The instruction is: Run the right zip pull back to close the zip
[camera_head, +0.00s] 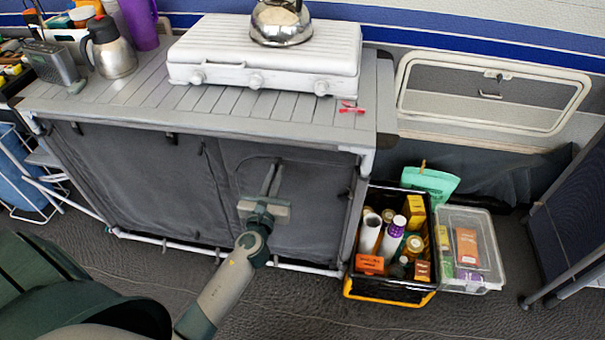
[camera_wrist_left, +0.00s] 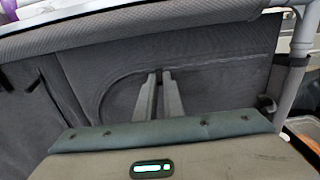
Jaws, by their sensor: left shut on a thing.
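The grey fabric cupboard (camera_head: 140,185) has a right-hand panel (camera_head: 310,215) with an arched zip seam (camera_head: 240,172). In the left wrist view the seam (camera_wrist_left: 112,88) curves up from the left and runs on to the right along the top. My left gripper (camera_head: 274,164) reaches the seam near the top of the arch. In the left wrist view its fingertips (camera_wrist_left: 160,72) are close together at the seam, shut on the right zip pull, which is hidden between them. The panel lies flat behind the fingers. My right gripper is not in view.
A slatted worktop (camera_head: 225,112) carries a white stove (camera_head: 265,55) with a kettle (camera_head: 281,22). A black crate (camera_head: 390,290) of bottles and packets stands right of the cupboard, with a clear box (camera_head: 490,235) beside it. Floor in front is clear.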

